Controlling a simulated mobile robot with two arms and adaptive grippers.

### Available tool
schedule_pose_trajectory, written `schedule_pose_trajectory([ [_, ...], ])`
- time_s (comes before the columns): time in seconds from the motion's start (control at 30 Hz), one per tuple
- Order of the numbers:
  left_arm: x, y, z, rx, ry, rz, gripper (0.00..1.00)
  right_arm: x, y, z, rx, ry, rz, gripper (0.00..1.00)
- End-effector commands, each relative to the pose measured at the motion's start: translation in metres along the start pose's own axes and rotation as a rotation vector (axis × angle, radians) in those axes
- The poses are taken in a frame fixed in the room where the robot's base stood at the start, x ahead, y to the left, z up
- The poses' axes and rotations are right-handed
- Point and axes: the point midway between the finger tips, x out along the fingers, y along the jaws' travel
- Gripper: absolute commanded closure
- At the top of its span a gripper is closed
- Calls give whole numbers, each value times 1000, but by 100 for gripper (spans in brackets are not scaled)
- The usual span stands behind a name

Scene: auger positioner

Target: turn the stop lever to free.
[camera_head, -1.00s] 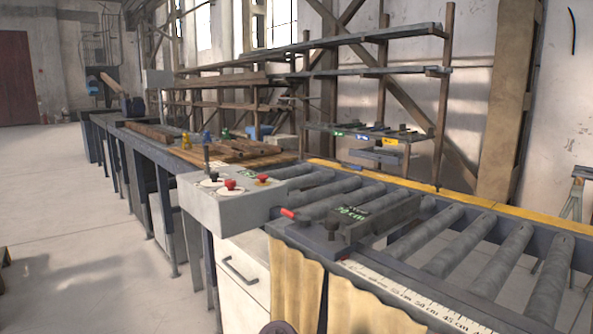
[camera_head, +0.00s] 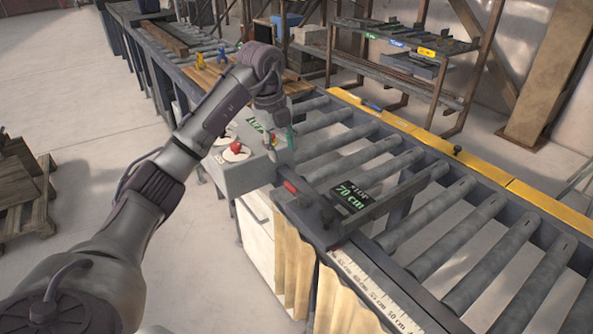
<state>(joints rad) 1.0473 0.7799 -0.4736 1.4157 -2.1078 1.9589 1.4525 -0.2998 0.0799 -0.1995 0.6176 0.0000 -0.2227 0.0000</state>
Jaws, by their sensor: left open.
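The stop lever (camera_head: 291,187) has a red grip and sits at the left end of the dark stop, beside the roller conveyor. The stop carries a dark plate (camera_head: 352,194) with green "70 cm" lettering. My left gripper (camera_head: 281,136) points downward near the right edge of the grey control box. It is open and empty, above the lever in the picture and apart from it. Its far finger is partly hidden. My right gripper is not in view.
The grey control box (camera_head: 243,178) with a red button (camera_head: 236,147) stands left of the stop. A white ruler (camera_head: 372,290) runs along the front edge. Rollers (camera_head: 440,220) fill the right side. A yellow rail (camera_head: 470,168) borders the back.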

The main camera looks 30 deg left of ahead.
Motion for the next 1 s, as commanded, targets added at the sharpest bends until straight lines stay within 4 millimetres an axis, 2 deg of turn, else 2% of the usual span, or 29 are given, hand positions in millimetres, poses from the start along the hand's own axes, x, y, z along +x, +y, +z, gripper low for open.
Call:
schedule_pose_trajectory([
  [0.4,85,0,-3,4,7,2,57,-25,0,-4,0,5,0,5],
  [0.6,114,-1,-2,5,5,-1,57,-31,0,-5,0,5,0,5],
  [0.8,126,-1,-2,7,3,-4,57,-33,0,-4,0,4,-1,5],
  [1.0,127,-1,-2,7,3,-3,57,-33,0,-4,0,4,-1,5],
])
